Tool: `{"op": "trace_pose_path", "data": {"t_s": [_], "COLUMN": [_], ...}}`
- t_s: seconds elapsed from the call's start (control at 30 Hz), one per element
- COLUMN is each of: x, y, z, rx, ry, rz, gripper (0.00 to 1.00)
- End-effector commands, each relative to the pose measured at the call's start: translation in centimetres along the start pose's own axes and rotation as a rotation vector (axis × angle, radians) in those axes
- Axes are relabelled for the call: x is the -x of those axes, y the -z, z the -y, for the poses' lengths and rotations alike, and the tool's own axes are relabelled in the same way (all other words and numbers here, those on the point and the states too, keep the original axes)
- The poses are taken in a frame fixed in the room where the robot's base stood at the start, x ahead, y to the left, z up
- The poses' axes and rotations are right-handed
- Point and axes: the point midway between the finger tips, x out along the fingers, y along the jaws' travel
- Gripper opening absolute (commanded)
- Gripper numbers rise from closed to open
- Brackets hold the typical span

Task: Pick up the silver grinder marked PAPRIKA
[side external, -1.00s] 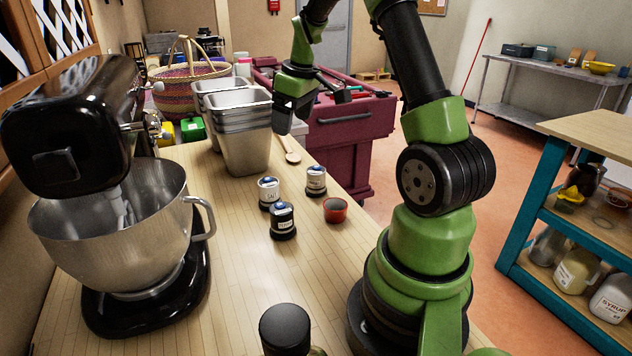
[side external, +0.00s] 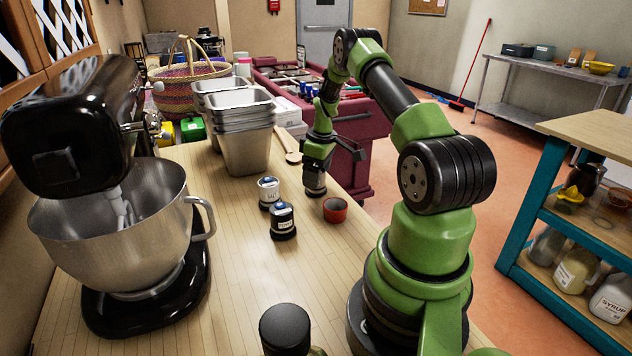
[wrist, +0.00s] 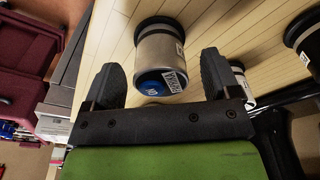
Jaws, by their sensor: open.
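A silver grinder with a black base and blue top stands on the wooden counter; in the side view its lower part (side external: 316,190) shows beneath my gripper (side external: 316,168). In the wrist view the silver grinder (wrist: 160,48) sits between my two open fingers, with visible space on both sides.
A small red-brown bowl (side external: 335,210) stands close to the right of the grinder under my gripper. Stacked metal pans (side external: 243,135) and a wooden spoon (side external: 292,150) lie behind. A mixer (side external: 110,220) fills the left. The counter's right edge is close.

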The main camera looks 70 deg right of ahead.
Motion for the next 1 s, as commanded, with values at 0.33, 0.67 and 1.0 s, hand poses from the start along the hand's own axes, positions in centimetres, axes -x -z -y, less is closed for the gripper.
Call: {"op": "trace_pose_path", "data": {"t_s": [0.33, 0.67, 1.0], "x": [-2.1, -2.0, -1.1], "y": [0.0, 0.0, 0.2], "z": [0.0, 0.0, -0.1], "rx": [-0.001, -0.001, 0.0], "ry": [0.0, 0.0, -0.003], "rz": [-0.002, -0.001, -0.004], "gripper": [0.82, 0.23, 0.19]}}
